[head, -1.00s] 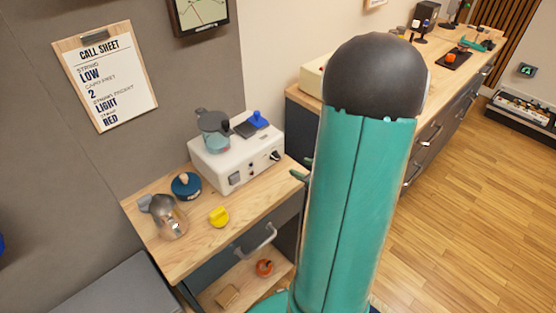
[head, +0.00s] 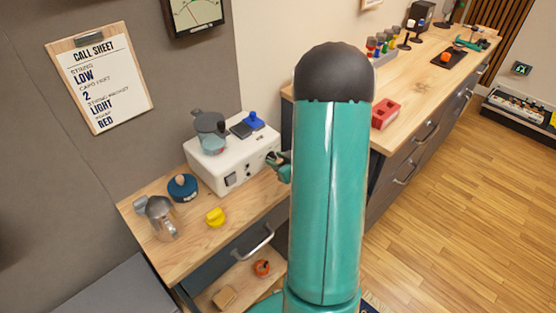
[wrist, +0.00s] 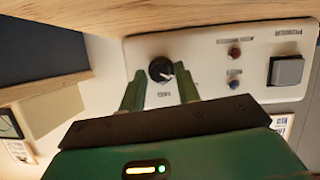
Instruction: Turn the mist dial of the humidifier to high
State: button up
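The humidifier appears to be the white box (head: 225,178) on the wooden desk, with a grey jug-like vessel (head: 210,130) on top. In the wrist view its white front panel (wrist: 205,62) shows upside down. It carries a round black dial (wrist: 161,70) with a pale pointer line; the small lettering beside it is hard to read. My gripper (wrist: 160,74) is open, its two green fingers on either side of the dial. I cannot tell whether they touch it. In the head view my gripper (head: 281,166) is at the box's right end, and my arm hides part of the area.
The panel also has a grey power switch (wrist: 286,71), a red button (wrist: 235,54) and a blue one (wrist: 234,84). A metal pitcher (head: 160,216), a blue round pot (head: 183,187) and a yellow object (head: 215,217) stand on the desk. An open drawer (head: 240,272) lies below.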

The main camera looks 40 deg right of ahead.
grip_shut()
jog(key=shift+d+m+y, duration=0.2)
jog(key=shift+m+y, duration=0.6)
jog(key=shift+m, duration=0.3)
jog(key=m+y, duration=0.1)
jog(key=m, duration=0.1)
jog(key=shift+d+f+m+y, duration=0.1)
jog(key=shift+d+m+y, duration=0.05)
jog(key=shift+m+y, duration=0.2)
jog(key=m+y, duration=0.2)
jog(key=m, duration=0.1)
jog(key=shift+d+f+t, duration=0.1)
jog(key=shift+d+t, duration=0.05)
jog(key=shift+t, duration=0.15)
jog(key=shift+f+m+t+y, duration=0.1)
jog(key=shift+m+t+y, duration=0.35)
jog(key=shift+m, duration=0.8)
